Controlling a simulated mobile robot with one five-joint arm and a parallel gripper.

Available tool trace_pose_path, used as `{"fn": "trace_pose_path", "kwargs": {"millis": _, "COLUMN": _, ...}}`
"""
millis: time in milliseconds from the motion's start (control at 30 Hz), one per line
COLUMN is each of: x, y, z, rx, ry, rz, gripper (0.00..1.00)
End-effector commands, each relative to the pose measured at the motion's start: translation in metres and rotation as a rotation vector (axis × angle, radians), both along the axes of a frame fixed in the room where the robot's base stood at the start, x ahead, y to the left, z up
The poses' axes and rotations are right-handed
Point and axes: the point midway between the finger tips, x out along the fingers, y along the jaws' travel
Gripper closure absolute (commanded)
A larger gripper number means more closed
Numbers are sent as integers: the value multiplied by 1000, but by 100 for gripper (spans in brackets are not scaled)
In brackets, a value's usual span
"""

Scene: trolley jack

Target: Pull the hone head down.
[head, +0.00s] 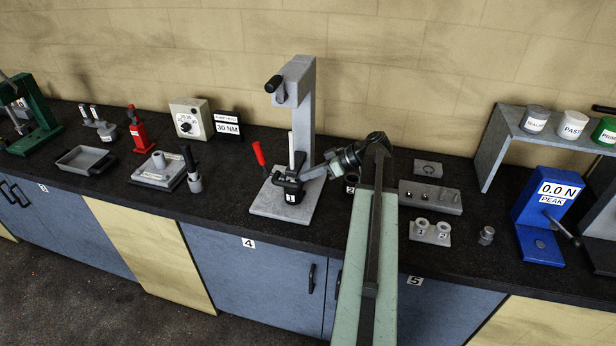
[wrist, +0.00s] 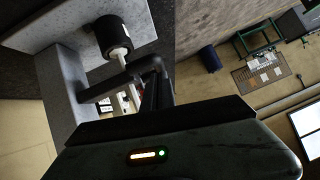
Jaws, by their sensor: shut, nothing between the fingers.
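A grey upright stand (head: 303,110) rises from a flat grey base (head: 265,205) on the dark bench. A black cylindrical piece (head: 274,84) sticks out at its top left. A pale vertical rod (head: 291,150) stands in front of the column, above a black part marked 1 (head: 290,192). I cannot tell for certain which part is the hone head. My gripper (head: 306,178) comes in from the right, low at the stand, beside the black part; I cannot tell whether they touch. It is shut and empty. The wrist view shows a black cylinder (wrist: 112,38) on a pale rod.
A red-handled lever (head: 258,153) stands at the base's left. A blue gauge (head: 548,215) stands farther right. Bench in front of the stand is clear.

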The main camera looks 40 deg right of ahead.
Motion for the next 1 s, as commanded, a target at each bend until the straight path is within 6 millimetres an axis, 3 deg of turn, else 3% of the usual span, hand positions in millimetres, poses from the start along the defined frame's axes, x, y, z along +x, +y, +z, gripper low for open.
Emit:
{"fn": "trace_pose_path", "kwargs": {"millis": 33, "x": -1, "y": -4, "z": 25, "rx": 0, "ry": 0, "rz": 0, "gripper": 100}}
{"fn": "trace_pose_path", "kwargs": {"millis": 67, "x": -2, "y": -7, "z": 32, "rx": -1, "ry": 0, "rz": -1, "gripper": 100}}
{"fn": "trace_pose_path", "kwargs": {"millis": 200, "x": -31, "y": -32, "z": 48, "rx": 0, "ry": 0, "rz": -6, "gripper": 100}}
{"fn": "trace_pose_path", "kwargs": {"millis": 400, "x": -56, "y": -53, "z": 67, "rx": 0, "ry": 1, "rz": -3, "gripper": 100}}
{"fn": "trace_pose_path", "kwargs": {"millis": 867, "x": -65, "y": -59, "z": 69, "rx": 0, "ry": 0, "rz": 0, "gripper": 100}}
{"fn": "trace_pose_path", "kwargs": {"millis": 933, "x": -61, "y": -55, "z": 67, "rx": 0, "ry": 0, "rz": 9, "gripper": 100}}
{"fn": "trace_pose_path", "kwargs": {"millis": 1000, "x": -46, "y": -38, "z": 61, "rx": -1, "ry": 0, "rz": 45, "gripper": 100}}
